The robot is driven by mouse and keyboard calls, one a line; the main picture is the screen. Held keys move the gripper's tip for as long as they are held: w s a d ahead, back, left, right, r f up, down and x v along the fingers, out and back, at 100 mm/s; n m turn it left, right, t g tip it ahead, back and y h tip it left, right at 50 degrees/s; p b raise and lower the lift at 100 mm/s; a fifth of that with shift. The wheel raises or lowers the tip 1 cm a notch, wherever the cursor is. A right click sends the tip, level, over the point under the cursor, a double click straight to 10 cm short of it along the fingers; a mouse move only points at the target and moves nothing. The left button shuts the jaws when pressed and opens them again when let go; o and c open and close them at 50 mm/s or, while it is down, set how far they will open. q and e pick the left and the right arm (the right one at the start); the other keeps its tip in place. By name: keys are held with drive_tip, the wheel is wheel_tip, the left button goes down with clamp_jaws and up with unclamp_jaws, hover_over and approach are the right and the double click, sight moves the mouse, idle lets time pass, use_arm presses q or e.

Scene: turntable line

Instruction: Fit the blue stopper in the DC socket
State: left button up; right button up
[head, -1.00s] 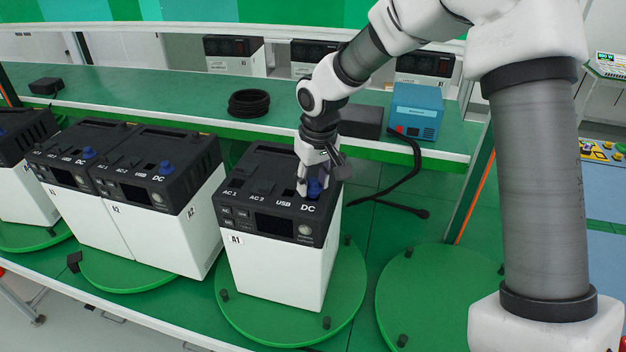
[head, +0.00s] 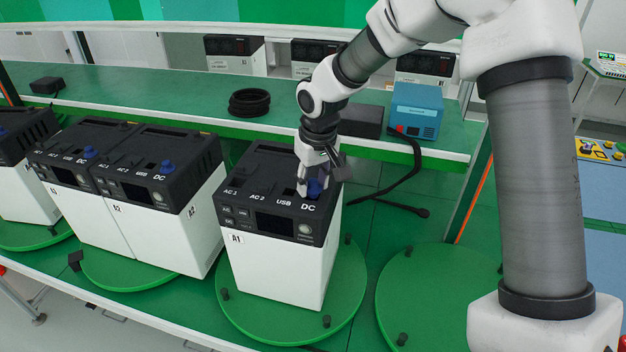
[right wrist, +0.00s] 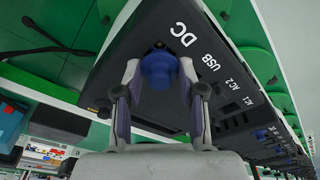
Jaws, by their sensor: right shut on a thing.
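The power unit labelled A1 (head: 275,262) stands on a green turntable (head: 340,305), its black top carrying sockets marked AC 1, AC 2, USB and DC. The blue stopper (head: 314,188) is at the DC socket, just behind the DC label. My right gripper (head: 314,182) comes down from above and is shut on the stopper. In the right wrist view the blue stopper (right wrist: 158,70) shows between the two fingers beside the DC lettering. Its lower end is hidden, so I cannot tell how deep it sits. My left gripper is not in view.
Two more units (head: 150,225) with blue stoppers at DC stand to the left on another turntable. An empty turntable (head: 425,295) is at the right. A blue box (head: 417,108), a black cable coil (head: 249,102) and a black cable (head: 395,203) lie behind.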

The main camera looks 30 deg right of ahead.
drive_tip(key=shift+f+b, duration=0.4)
drive_tip(key=shift+f, duration=0.45)
drive_tip(key=o, duration=0.9)
drive_tip(key=shift+o, duration=0.2)
wheel_tip(320, 180, up, 12)
drive_tip(key=s, duration=0.1)
drive_tip(key=shift+s, duration=0.35)
